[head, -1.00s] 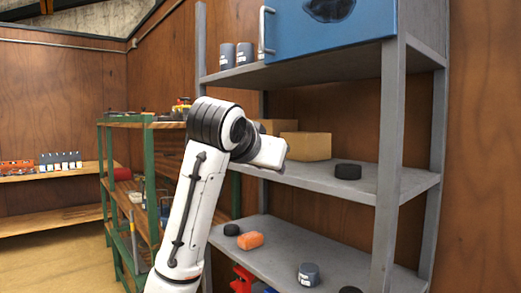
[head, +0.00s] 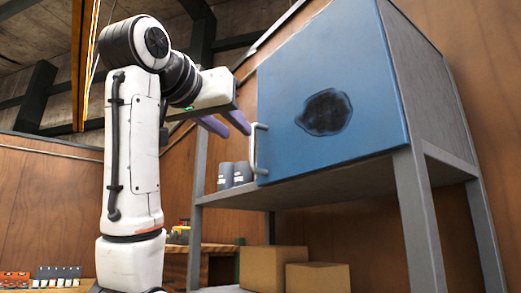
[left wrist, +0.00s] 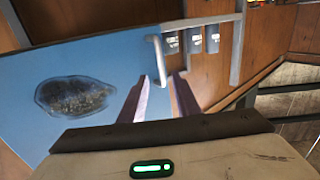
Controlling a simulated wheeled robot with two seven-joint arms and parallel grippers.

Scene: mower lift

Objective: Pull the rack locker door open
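The blue rack locker door (head: 360,135) is at the upper right in the head view, with a dark oval patch, and it looks closed. Its pale vertical handle (head: 257,150) is on the door's left edge. My left gripper (head: 237,132) has two purple fingers spread apart, just left of the handle, and holds nothing. In the left wrist view the handle (left wrist: 157,58) appears between and just beyond the open fingertips (left wrist: 161,78); I cannot tell whether they touch it. My right gripper is out of view.
The grey rack (head: 422,215) carries the locker. Cardboard boxes (head: 268,268) sit on a lower shelf. A wooden wall (head: 45,200) is behind.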

